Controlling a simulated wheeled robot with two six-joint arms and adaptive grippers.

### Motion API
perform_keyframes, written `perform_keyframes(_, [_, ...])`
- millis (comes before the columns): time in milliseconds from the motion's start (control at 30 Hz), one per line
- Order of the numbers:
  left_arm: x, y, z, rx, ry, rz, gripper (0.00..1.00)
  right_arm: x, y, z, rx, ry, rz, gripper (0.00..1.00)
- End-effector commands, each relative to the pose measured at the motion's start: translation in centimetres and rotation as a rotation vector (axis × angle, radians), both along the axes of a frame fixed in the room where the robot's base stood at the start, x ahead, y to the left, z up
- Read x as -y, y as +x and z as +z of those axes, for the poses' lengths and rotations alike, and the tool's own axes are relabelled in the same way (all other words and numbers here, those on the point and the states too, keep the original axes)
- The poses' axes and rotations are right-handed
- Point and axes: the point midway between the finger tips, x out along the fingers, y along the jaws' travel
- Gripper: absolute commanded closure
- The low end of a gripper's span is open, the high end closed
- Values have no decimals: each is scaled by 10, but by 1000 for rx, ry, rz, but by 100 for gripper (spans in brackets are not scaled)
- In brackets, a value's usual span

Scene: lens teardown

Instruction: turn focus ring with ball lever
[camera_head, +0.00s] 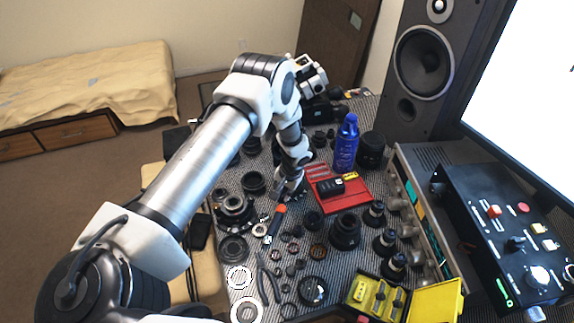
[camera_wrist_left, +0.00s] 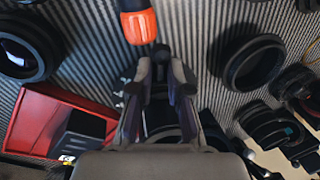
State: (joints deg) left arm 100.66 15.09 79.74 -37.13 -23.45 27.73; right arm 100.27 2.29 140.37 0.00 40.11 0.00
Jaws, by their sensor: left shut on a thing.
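My left gripper (camera_head: 291,188) reaches down to the mat just left of the red tray. In the left wrist view its fingers (camera_wrist_left: 161,72) are closed in on a small dark piece at their tips, which I take to be the ball lever; it is mostly hidden. The lens and focus ring that it belongs to are largely covered by the gripper, with dark parts showing below and between the fingers. An orange screwdriver handle (camera_wrist_left: 138,24) lies just beyond the fingertips; it also shows in the head view (camera_head: 281,211). My right gripper is not in view.
The red tray (camera_head: 357,203) holds a black box (camera_head: 331,187). A blue bottle (camera_head: 346,145) stands behind it. Lens barrels and rings crowd the grey ribbed mat around the gripper. A yellow case (camera_head: 437,302) lies open in front. A control box and speaker (camera_head: 423,60) bound the right side.

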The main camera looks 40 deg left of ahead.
Motion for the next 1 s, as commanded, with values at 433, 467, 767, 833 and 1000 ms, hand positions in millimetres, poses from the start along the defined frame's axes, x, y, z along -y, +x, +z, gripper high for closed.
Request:
perform_keyframes(433, [-2, -6, -4, -14, -1, -42, 100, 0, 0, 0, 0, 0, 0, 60])
perform_keyframes(467, [-2, -6, -4, -14, -1, -42, 100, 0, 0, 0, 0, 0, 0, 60])
perform_keyframes(767, [-2, -4, -3, -10, 0, -42, 59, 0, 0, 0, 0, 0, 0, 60])
perform_keyframes(833, [-2, -4, -2, -8, 0, -41, 59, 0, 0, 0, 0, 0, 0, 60])
perform_keyframes(1000, [-2, -2, -1, -5, -1, -42, 59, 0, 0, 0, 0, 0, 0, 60])
